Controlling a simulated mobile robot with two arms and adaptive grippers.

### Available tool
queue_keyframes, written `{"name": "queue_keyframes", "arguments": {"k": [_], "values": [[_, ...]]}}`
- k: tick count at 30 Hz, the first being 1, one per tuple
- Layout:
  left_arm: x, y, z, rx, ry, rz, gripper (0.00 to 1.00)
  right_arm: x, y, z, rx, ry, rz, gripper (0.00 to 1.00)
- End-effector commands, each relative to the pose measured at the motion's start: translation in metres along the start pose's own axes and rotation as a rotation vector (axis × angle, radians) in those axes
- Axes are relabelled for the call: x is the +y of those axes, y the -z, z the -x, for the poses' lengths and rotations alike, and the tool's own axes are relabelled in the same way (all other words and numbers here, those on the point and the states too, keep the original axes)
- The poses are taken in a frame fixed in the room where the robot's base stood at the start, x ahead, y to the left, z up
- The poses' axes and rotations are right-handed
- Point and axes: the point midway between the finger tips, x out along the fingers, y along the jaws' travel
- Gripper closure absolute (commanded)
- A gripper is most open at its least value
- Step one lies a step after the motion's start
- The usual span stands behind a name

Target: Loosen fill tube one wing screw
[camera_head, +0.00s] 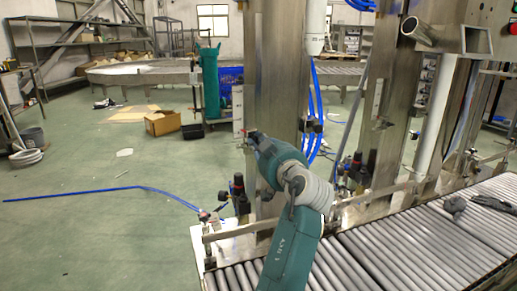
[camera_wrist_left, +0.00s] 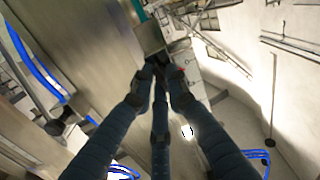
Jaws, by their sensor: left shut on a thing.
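My left arm reaches up in the middle of the head view, and its gripper (camera_head: 254,138) is at the left edge of a wide steel column (camera_head: 272,70). In the left wrist view, the dark fingers of this gripper (camera_wrist_left: 160,75) are drawn together at the tips, shut on a small dark part beside a steel block (camera_wrist_left: 149,37). This part seems to be the wing screw; the fingertips hide most of it, and its turn angle cannot be told. A white tube (camera_head: 315,27) hangs at the column's upper right.
Blue hoses (camera_head: 316,110) hang beside the column. A cardboard box (camera_head: 162,122) stands on the floor at the left, where there is open room.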

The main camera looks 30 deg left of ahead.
Motion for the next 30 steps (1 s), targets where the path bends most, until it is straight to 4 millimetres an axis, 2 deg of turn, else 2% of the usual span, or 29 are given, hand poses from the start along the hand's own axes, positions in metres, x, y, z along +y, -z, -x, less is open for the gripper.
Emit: {"name": "queue_keyframes", "arguments": {"k": [18, 19, 21, 30], "values": [[0.0042, 0.0045, 0.0014, 0.009, -0.011, 0.043, 1.00, 0.0000, -0.0012, 0.0043, -0.002, 0.000, 0.000, 0.75], [0.0042, 0.0045, 0.0014, 0.009, -0.012, 0.043, 0.82, 0.0000, -0.0012, 0.0043, -0.002, 0.000, 0.000, 0.75], [0.0040, 0.0042, 0.0014, 0.009, -0.011, 0.043, 0.70, 0.0000, -0.0012, 0.0043, -0.002, 0.000, 0.000, 0.75], [0.0019, 0.0039, 0.0004, 0.006, -0.005, 0.042, 0.70, 0.0006, -0.0010, 0.0044, -0.001, -0.001, 0.001, 0.75]]}}
